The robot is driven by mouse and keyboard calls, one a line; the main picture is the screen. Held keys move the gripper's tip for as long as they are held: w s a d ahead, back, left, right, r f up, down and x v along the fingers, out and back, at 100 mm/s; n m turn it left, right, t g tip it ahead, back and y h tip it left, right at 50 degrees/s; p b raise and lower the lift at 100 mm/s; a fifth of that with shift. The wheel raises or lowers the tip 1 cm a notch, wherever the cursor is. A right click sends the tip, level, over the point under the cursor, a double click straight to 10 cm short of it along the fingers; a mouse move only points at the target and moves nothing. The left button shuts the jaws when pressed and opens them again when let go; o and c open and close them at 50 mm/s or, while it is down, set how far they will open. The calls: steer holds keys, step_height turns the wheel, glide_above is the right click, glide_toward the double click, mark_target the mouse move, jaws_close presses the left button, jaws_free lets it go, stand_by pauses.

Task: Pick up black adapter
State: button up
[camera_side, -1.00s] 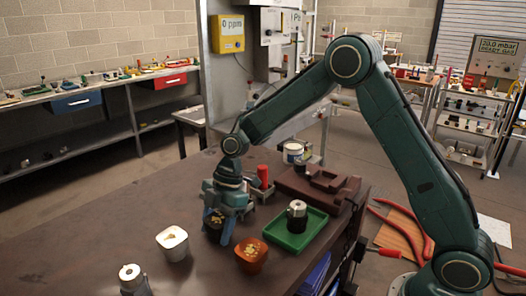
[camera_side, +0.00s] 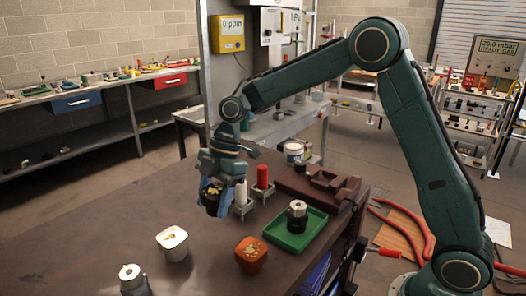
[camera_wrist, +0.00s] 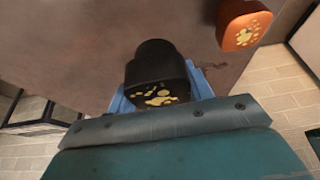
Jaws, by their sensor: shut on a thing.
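The black adapter (camera_side: 211,204), a dark piece with yellow flecks on its face, is held in my gripper (camera_side: 216,202) above the brown table. In the wrist view, the black adapter (camera_wrist: 158,72) shows a rounded dark end and a wider, squarish end with gold flecks. Blue fingers of my gripper (camera_wrist: 160,90) show on both sides of it. My gripper is shut on it. Parts of the adapter are hidden by the fingers in the side view.
An orange flecked piece (camera_side: 251,254) and a white one (camera_side: 172,243) stand on the table (camera_side: 120,230). A green tray (camera_side: 310,232) holds a black-and-silver cylinder (camera_side: 297,214). A rack with a red cylinder (camera_side: 262,176) and a white one (camera_side: 240,193) stands just behind my gripper.

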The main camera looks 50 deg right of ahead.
step_height(320, 180, up, 12)
steer(key=shift+f, duration=0.1)
stand_by(0.5)
steer(key=shift+w, duration=0.1)
stand_by(0.5)
steer(key=m, duration=0.1)
steer(key=w+f+m+t, duration=0.1)
steer(key=shift+w+d+m, duration=0.1)
steer(key=shift+w+m, duration=0.2)
steer(key=shift+m, duration=0.1)
steer(key=w+d+f+m+t+h, duration=0.1)
steer(key=w+d+f+m+h, duration=0.1)
steer(key=d+m, duration=0.4)
steer(key=w+d+f+m+t+h, duration=0.2)
steer(key=w+d+f+m, duration=0.3)
steer(key=m, duration=0.4)
steer(key=shift+d+f+t, duration=0.3)
steer(key=shift+d+f, duration=0.25)
steer(key=shift+f, duration=0.15)
steer(key=shift+a+r, duration=0.1)
step_height(320, 180, up, 10)
glide_above(208, 188)
steer(key=w+d, duration=0.2)
steer(key=w, duration=0.3)
steer(key=f, duration=1.6)
steer(key=shift+w, duration=0.2)
